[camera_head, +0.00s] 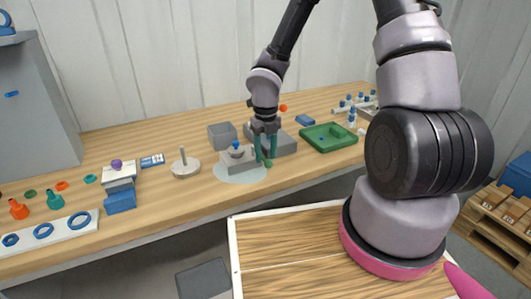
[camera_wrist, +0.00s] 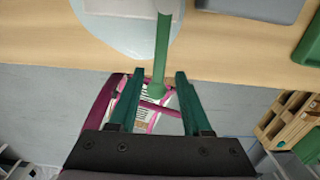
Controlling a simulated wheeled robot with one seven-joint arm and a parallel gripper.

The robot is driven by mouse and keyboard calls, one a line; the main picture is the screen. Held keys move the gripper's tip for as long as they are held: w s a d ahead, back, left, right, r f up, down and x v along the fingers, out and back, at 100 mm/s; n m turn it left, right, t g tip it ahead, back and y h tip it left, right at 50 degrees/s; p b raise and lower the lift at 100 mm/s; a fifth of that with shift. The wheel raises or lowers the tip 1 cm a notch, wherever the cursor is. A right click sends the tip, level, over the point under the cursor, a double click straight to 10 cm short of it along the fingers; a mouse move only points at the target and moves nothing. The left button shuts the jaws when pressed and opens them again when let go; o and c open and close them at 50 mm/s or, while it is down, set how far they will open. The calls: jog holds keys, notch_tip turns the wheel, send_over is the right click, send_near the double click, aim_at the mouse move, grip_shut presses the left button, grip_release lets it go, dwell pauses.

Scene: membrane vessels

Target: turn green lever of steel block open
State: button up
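The steel block (camera_head: 229,162) is a pale grey block with a blue knob on top. It stands on a round pale blue mat (camera_head: 238,176) near the bench's front edge. Its green lever (camera_head: 268,163) is at its right side, partly hidden by my fingers. In the wrist view the lever (camera_wrist: 161,50) runs from the block toward me, past the bench edge. My gripper (camera_head: 265,160) points down at the block's right side. In the wrist view my gripper (camera_wrist: 158,79) is open, teal fingers on either side of the lever's end, with visible gaps. I cannot tell whether the lever end is at fingertip depth.
A grey bin (camera_head: 222,136) and a larger grey block (camera_head: 284,144) stand behind. A green tray (camera_head: 328,138) is to the right. A round wooden stand with a peg (camera_head: 185,166) is to the left. The bench front edge is just before the block.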

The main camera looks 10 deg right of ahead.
aim_at(266, 158)
notch_tip(266, 158, up, 11)
dwell(0.6)
jog(key=shift+f, duration=0.1)
jog(key=s+d+r+n+t, duration=0.2)
jog(key=s+d+r+n, duration=0.2)
jog(key=r+n, duration=0.4)
jog(key=s+d+r+n+t+y, duration=0.1)
jog(key=s+d+r+n, duration=0.3)
jog(key=r+n, duration=0.5)
jog(key=s+d+r+n+t+y, duration=0.1)
jog(key=s+d+r+n+t, duration=0.3)
jog(key=r+n, duration=0.4)
jog(key=s+n, duration=0.1)
jog(key=n, duration=0.2)
jog(key=shift+r, duration=0.4)
